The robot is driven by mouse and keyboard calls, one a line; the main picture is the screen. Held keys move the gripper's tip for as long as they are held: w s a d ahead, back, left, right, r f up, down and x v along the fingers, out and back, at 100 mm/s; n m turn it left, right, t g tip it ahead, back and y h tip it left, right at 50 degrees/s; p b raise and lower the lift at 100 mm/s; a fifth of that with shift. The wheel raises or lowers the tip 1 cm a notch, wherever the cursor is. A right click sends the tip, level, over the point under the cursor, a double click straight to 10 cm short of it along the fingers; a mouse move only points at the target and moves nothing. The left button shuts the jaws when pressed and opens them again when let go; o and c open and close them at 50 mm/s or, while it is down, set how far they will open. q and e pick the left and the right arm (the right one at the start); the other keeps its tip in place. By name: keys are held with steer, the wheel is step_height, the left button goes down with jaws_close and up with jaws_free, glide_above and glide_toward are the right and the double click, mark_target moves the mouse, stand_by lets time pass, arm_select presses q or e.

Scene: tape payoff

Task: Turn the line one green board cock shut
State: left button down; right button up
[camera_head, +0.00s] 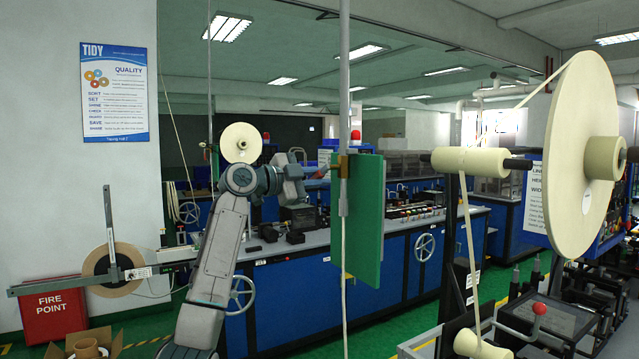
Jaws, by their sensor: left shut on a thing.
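A green board (367,220) is mounted on a thin vertical grey pipe and is seen at a steep angle. A small brass cock (345,166) sits on the pipe at the board's left edge. My left gripper (328,170) reaches in from the left at the cock's height. Its jaws are shut on the cock's handle, on the left side of the pipe. The handle is mostly hidden by the jaws, and I cannot tell which way it points. My right gripper is not in view.
Blue benches with handwheels (425,247) stand behind the pipe. A large cream tape reel (578,155) and a roller (470,161) stand close at the right. A red fire point box (53,315) and a cardboard box (92,344) are at lower left. A hose hangs below the cock.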

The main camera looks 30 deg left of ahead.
arm_select(q)
steer(key=m, duration=0.1)
steer(key=r+m, duration=0.1)
steer(key=m, duration=0.1)
steer(key=shift+w+a+r, duration=0.15)
steer(key=shift+a+r, duration=0.05)
steer(key=shift+a, duration=0.05)
steer(key=shift+r+m, duration=0.25)
steer(key=shift+m, duration=0.55)
steer(key=shift+r+m, duration=0.25)
steer(key=shift+m, duration=0.55)
steer(key=c, duration=1.4)
jaws_free()
steer(key=shift+o, duration=0.2)
steer(key=b+v, duration=0.4)
steer(key=v, duration=0.7)
